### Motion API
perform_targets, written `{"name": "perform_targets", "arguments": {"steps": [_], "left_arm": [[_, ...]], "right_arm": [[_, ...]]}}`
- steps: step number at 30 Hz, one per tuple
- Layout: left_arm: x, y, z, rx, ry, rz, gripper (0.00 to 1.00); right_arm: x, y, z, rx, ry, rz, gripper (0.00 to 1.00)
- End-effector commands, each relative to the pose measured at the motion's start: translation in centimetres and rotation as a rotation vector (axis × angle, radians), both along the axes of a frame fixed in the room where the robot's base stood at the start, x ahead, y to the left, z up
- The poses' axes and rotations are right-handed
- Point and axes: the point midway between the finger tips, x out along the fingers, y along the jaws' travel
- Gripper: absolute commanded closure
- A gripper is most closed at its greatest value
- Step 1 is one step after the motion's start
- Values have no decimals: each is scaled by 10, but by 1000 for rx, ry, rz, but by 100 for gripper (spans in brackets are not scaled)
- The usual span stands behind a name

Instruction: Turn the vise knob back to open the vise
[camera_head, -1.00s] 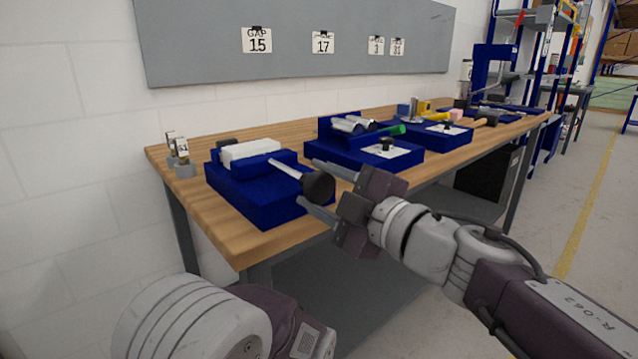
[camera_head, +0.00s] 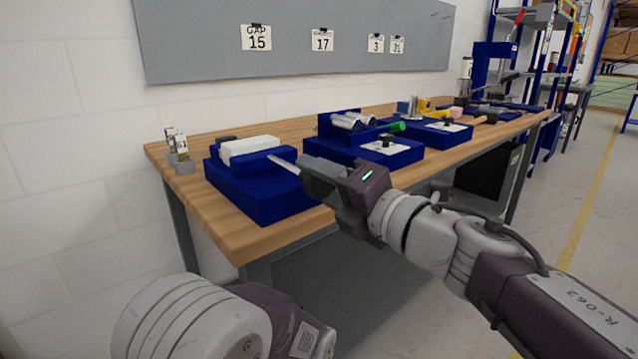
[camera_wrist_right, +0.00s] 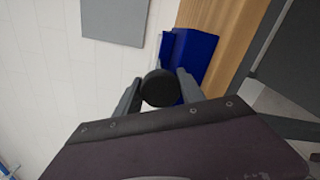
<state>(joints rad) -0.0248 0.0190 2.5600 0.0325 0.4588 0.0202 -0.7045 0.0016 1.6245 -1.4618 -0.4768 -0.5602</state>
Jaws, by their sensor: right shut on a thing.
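The blue vise (camera_head: 262,193) sits at the near left end of the wooden bench, with a white foam block (camera_head: 249,148) between its jaws. Its metal screw (camera_head: 284,163) sticks out toward my right gripper (camera_head: 308,178). In the head view the gripper covers the knob. In the right wrist view the round black knob (camera_wrist_right: 160,88) sits between the two fingers of the gripper (camera_wrist_right: 158,92), which is shut on it. The blue vise body (camera_wrist_right: 193,62) shows behind the knob there. Of my left arm only a rounded part shows at the bottom left; its gripper is out of view.
Small metal blocks with tags (camera_head: 181,160) stand left of the vise on the bench (camera_head: 200,210). A second blue fixture (camera_head: 365,153) stands to the right, with more tools farther along. A grey board (camera_head: 290,50) with number cards hangs on the wall.

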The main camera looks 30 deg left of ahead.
Motion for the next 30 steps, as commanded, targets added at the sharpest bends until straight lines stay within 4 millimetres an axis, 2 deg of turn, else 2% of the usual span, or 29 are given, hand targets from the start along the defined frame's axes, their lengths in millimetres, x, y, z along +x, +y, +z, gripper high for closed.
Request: {"name": "perform_targets", "arguments": {"steps": [30], "left_arm": [[0, 0, -32, 0, 0, 0, 32]], "right_arm": [[-2, 1, -3, -373, -891, 2, 94]]}}
